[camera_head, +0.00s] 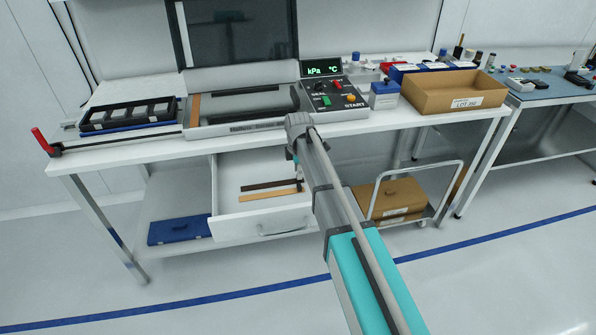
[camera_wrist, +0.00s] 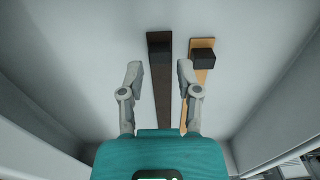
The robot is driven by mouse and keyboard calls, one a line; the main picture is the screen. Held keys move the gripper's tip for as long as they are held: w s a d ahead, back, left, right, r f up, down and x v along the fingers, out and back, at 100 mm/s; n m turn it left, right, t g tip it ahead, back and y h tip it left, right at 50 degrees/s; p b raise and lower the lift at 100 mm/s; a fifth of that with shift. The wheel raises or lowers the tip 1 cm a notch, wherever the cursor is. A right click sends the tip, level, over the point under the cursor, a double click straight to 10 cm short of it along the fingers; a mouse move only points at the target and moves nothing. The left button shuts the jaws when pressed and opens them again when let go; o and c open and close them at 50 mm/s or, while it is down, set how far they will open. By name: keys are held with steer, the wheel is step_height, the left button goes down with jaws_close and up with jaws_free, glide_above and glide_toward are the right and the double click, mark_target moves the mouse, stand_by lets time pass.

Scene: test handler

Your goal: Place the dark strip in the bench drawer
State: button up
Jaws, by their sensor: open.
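The dark strip (camera_head: 270,185) lies in the open bench drawer (camera_head: 230,212), beside a tan strip (camera_head: 270,195). In the wrist view the dark strip (camera_wrist: 160,85) runs lengthwise between the two fingers, with a dark block at its far end. The tan strip (camera_wrist: 203,68) lies to its right with a black block on it, partly behind the right finger. My gripper (camera_wrist: 158,75) is open, its fingers either side of the dark strip and apart from it. In the head view my arm hides the drawer's right part and the gripper is mostly hidden.
The bench top (camera_head: 130,147) carries a machine with a control panel (camera_head: 333,95), a black tray (camera_head: 128,115) and a cardboard box (camera_head: 453,91). A blue case (camera_head: 180,230) lies on the lower shelf. The drawer walls stand close on both sides of my gripper.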

step_height(320, 180, up, 10)
steer(key=p, duration=0.9)
steer(key=shift+d, duration=0.15)
stand_by(0.8)
steer(key=s+d+m, duration=2.1)
steer(key=s+d, duration=0.1)
steer(key=s, duration=0.1)
